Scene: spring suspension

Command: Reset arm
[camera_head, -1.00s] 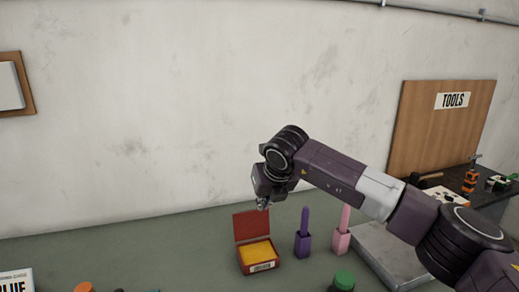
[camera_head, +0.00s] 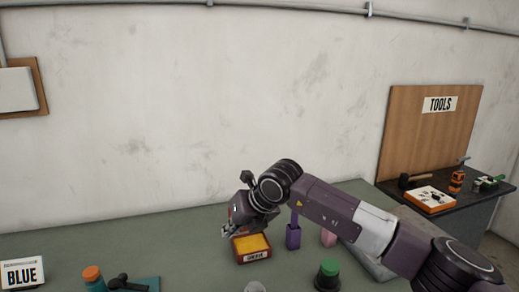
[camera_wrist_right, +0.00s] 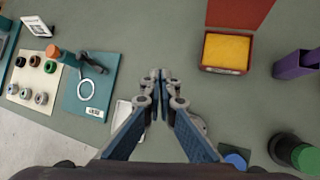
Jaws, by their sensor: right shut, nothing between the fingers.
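My right gripper (camera_head: 228,230) is at the end of the purple arm that comes in from the right. In the right wrist view its fingers (camera_wrist_right: 160,76) meet at the tips, with nothing between them. It is above the green table, and in the head view it overlaps the left part of the red box (camera_head: 240,258) with the yellow pad. The wrist view shows that box (camera_wrist_right: 226,69) to the right of the fingers, apart from them. My left gripper is not in view.
A purple holder (camera_head: 293,236) and a pink one (camera_head: 328,238) stand right of the box. A green-topped item (camera_head: 328,274) is in front. A teal mat (camera_wrist_right: 88,92) with a dark tool lies left. A sign reading BLUE (camera_head: 22,272) stands at far left. A dark tool bench (camera_head: 462,203) is at right.

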